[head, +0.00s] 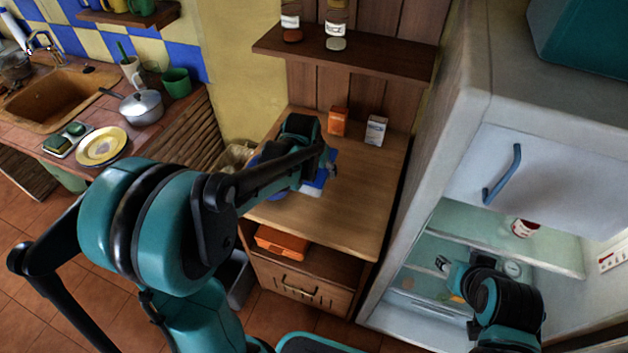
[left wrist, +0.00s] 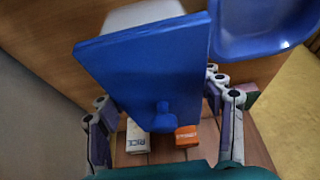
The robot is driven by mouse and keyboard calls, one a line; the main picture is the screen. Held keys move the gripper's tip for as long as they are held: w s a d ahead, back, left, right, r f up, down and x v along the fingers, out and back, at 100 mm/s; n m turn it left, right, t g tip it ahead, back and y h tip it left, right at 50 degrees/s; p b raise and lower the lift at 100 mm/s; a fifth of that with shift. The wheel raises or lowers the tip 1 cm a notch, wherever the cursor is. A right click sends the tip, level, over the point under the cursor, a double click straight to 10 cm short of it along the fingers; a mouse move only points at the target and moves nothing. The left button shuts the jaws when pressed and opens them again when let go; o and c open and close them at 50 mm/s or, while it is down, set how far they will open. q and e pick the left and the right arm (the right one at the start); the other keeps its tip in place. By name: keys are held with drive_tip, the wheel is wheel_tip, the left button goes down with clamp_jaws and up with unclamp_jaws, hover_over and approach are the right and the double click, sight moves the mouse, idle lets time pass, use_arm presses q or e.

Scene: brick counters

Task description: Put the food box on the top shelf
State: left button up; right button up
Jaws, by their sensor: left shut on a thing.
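The food box appears to be the white container with a flat blue lid (head: 313,184), over the wooden counter. In the left wrist view the blue lid (left wrist: 145,65) fills the middle, with part of the white body behind it. My left gripper (head: 328,167) is shut on the box, with fingers on both sides of it in the left wrist view. The arm hides part of the box in the head view. The top shelf (head: 385,55) is on the wall above the counter. My right gripper (head: 445,264) is inside the open fridge; its jaw opening is unclear.
An orange box (head: 338,121) and a white box (head: 376,130) stand at the counter's back. Jars (head: 336,25) stand on the top shelf's left part; its right part is clear. A blue bowl (left wrist: 262,30) is beside the food box. The fridge (head: 445,90) bounds the right.

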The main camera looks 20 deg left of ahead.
use_arm(q)
drive_tip(key=shift+w+a+f, duration=0.15)
drive_tip(key=shift+a+f, duration=0.3)
drive_tip(key=shift+a, duration=0.1)
drive_tip(key=shift+f+b, duration=1)
drive_tip(key=shift+f, duration=0.85)
drive_tip(key=shift+f, duration=0.2)
drive_tip(key=o, duration=0.9)
